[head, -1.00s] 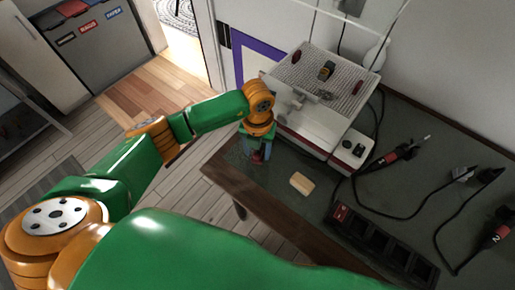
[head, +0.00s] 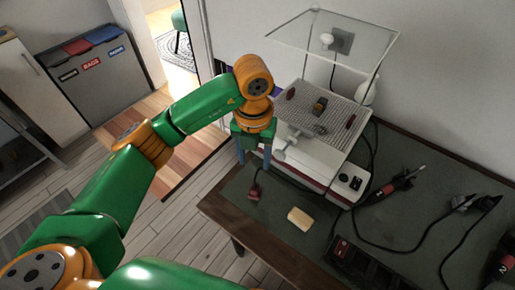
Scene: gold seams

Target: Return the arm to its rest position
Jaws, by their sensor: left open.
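My left arm reaches in from the left, green with orange joints. My left gripper (head: 253,158) points down over the near-left part of the workbench (head: 288,194). Its two bluish fingers are apart, with nothing held between them. A small dark red piece (head: 254,191) with a dark cable lies on the bench just below the fingers, apart from them. My right gripper is not in view.
A white machine (head: 316,158) with a ribbed top and clear raised cover stands close right of the gripper. A tan block (head: 300,219), a black power strip (head: 350,262) and a red-black tool (head: 388,188) lie on the bench. Open floor lies left.

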